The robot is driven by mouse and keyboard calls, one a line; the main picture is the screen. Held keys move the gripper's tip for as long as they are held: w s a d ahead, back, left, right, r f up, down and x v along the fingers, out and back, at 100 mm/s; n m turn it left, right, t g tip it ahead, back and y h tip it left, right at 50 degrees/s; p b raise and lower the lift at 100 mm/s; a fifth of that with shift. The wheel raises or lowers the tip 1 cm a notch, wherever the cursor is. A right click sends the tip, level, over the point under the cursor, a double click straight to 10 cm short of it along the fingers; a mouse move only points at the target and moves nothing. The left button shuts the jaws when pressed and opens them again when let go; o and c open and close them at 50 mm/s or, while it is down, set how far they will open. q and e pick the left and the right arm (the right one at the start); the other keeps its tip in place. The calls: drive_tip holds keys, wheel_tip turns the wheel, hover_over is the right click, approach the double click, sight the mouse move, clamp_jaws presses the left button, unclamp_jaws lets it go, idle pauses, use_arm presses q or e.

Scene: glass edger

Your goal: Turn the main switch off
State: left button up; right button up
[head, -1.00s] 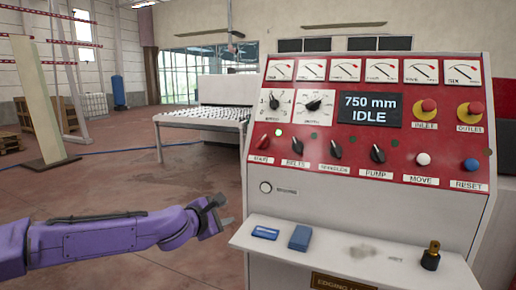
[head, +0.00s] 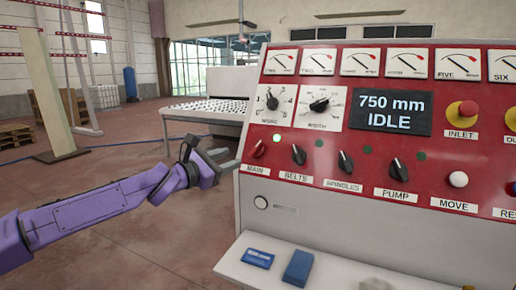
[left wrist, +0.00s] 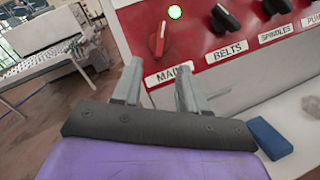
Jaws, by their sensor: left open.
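The main switch (head: 258,149) is a small red rotary knob above the MAIN label at the lower left of the red panel. In the left wrist view the red knob (left wrist: 159,40) stands close to upright, tilted slightly, ahead of the fingertips. A green light (left wrist: 175,12) glows just above and to its right. My left gripper (head: 216,166) is open and empty, left of the panel edge and slightly below knob height. In the left wrist view its two fingers (left wrist: 158,84) are apart and do not touch the knob. My right gripper is not in view.
Black knobs for belts (head: 298,155), spindles (head: 345,162) and pump (head: 398,169) sit right of the main switch. The display (head: 391,112) reads 750 mm IDLE. A white shelf (head: 335,272) with a blue block (head: 298,268) juts out below. A roller table (head: 205,112) stands behind.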

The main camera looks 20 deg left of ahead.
sight(254, 149)
use_arm(q)
drive_tip(key=b+x, duration=0.3)
drive_tip(key=x, duration=0.5)
drive_tip(key=shift+d, duration=0.1)
drive_tip(key=shift+x, duration=0.8)
drive_tip(key=shift+r, duration=0.1)
clamp_jaws()
